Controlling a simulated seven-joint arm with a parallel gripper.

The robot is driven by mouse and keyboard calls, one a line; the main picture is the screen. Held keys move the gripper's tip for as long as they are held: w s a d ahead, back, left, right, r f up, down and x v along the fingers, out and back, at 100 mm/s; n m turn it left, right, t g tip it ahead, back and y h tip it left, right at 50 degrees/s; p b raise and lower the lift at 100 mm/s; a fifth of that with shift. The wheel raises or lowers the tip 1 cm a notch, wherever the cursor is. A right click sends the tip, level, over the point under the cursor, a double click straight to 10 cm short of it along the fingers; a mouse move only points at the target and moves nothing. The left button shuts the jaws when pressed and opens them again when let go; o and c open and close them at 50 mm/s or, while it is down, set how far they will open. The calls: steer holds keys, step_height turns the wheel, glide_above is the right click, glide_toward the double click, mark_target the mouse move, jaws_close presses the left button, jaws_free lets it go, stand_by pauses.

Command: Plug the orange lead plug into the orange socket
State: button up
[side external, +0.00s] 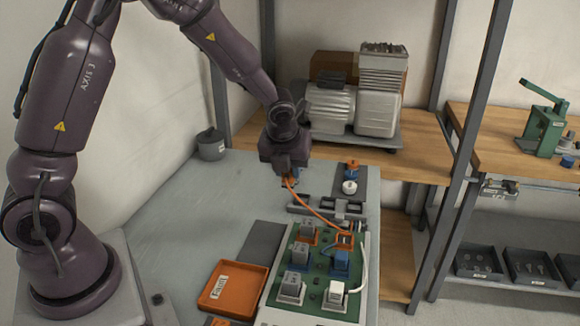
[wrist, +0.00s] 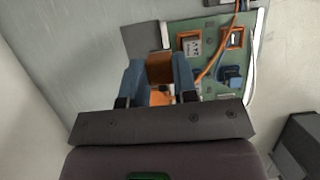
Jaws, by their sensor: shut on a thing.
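My gripper (side external: 287,170) is shut on the orange lead plug (wrist: 160,68), held in the air above the back of the bench. In the wrist view the plug sits between the two blue fingers. The orange lead (side external: 318,208) sags from the gripper down to the right, to the green board (side external: 318,292). An orange-rimmed socket (side external: 345,241) is at the back right of the board, apart from the plug; it also shows in the wrist view (wrist: 233,38). The plug's front end is hidden.
Grey blocks stand on the board, one in an orange-rimmed place (side external: 308,232), with a blue connector (side external: 341,262) and a white one (side external: 336,293) to the right. An orange tray (side external: 232,287) lies left of the board. A white cable (side external: 363,262) loops along its right side.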

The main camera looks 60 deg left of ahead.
steer(key=n, duration=0.2)
steer(key=n+g+y, duration=0.1)
steer(key=n, duration=0.2)
steer(key=shift+g, duration=0.3)
steer(key=n+g, duration=0.1)
steer(key=n, duration=0.3)
steer(key=shift+w+g, duration=0.1)
steer(key=shift+g, duration=0.2)
steer(key=n+g, duration=0.1)
steer(key=n, duration=0.3)
steer(key=shift+g, duration=0.4)
steer(key=n, duration=0.2)
steer(key=n+g+h, duration=0.1)
steer(key=n, duration=0.2)
steer(key=shift+g, duration=0.3)
steer(key=w+d+f, duration=0.6)
steer(key=w+d, duration=0.2)
steer(key=d, duration=0.2)
steer(key=shift+w+d+f, duration=0.2)
steer(key=shift+w+f, duration=0.05)
steer(key=shift+w, duration=0.05)
steer(key=shift+f, duration=0.1)
